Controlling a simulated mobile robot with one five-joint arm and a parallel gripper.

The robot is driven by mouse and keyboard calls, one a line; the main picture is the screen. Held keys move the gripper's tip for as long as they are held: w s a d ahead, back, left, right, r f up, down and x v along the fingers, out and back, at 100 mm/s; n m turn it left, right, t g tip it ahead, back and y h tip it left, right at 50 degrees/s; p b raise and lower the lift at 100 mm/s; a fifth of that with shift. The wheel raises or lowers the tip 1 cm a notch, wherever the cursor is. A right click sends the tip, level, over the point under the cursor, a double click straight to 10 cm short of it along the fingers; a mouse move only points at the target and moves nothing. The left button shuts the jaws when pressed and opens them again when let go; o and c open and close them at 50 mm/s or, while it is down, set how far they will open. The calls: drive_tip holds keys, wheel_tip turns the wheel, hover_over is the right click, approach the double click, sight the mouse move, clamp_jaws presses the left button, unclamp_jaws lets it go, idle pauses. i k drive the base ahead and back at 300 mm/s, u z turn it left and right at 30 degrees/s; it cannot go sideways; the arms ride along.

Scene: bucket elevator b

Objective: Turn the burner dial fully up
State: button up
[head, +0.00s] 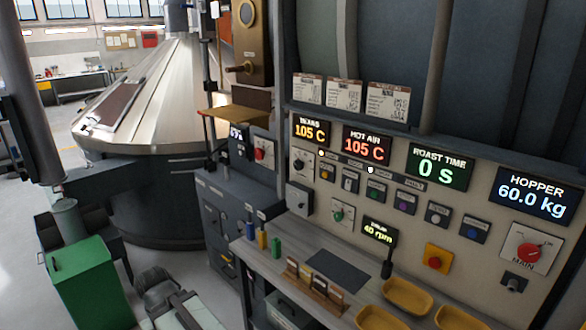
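I cannot read a burner label, so I cannot tell which control is the burner dial. A round dark dial on a pale plate (301,160) sits at the panel's left, under the orange "105 C" display (311,131). A small green-centred knob (337,214) sits lower on the panel. A red knob (261,151) is on a separate box to the left. A large red dial marked MAIN (527,250) is at the far right. I cannot make out my gripper in this view; nothing visibly touches the controls.
A shelf (338,269) with yellow trays (408,295), small bottles and a dark mat juts out below the control panel (408,160). A green bin (84,283) stands at lower left. A large metal cone-topped vessel (150,85) is behind. Grey floor shows at left.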

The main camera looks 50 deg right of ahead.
sight(298, 164)
drive_tip(key=u, duration=0.05)
drive_tip(key=i, duration=0.95)
drive_tip(key=z, duration=0.05)
